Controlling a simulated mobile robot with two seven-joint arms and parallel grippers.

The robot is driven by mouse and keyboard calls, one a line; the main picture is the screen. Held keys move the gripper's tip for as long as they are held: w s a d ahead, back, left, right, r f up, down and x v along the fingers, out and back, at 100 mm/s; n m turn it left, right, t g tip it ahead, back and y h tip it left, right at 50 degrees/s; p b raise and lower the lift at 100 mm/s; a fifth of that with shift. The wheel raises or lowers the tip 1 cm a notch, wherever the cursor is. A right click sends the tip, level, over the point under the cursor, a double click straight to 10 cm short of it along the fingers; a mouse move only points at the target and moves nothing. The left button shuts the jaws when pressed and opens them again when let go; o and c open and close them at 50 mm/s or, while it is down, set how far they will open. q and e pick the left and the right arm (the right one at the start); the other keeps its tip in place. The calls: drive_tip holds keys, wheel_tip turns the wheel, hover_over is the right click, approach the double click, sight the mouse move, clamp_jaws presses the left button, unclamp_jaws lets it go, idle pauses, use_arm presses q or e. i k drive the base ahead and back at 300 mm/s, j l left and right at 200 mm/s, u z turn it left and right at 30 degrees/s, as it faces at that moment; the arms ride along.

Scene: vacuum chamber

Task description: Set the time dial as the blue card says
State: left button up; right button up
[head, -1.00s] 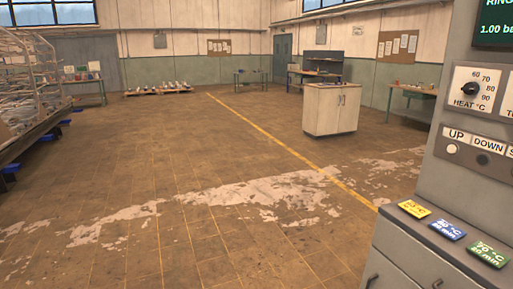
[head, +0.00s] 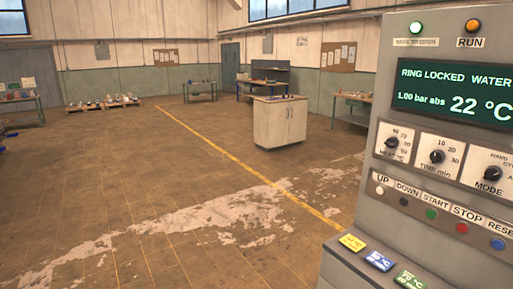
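The time dial (head: 437,157) is a black knob on a white plate marked TIME min, in the middle of the control panel at the right of the head view. Numbers 10, 20 and 30 show around it; its exact setting is too small to read. The blue card (head: 379,261) lies on the ledge below the panel, between a yellow card (head: 352,242) and a green card (head: 409,280). Its text is too small to read now; earlier it showed °C and min lines. Neither gripper is in view.
The heat dial (head: 391,143) and mode dial (head: 488,174) flank the time dial. Push buttons such as START (head: 431,213) sit below. The screen (head: 455,95) reads RING LOCKED, WATER, 1.00 bar abs, 22 °C. A cabinet (head: 280,121) stands farther back; the floor left of the panel is clear.

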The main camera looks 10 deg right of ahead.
sight(437, 156)
drive_tip(key=z, duration=1.6)
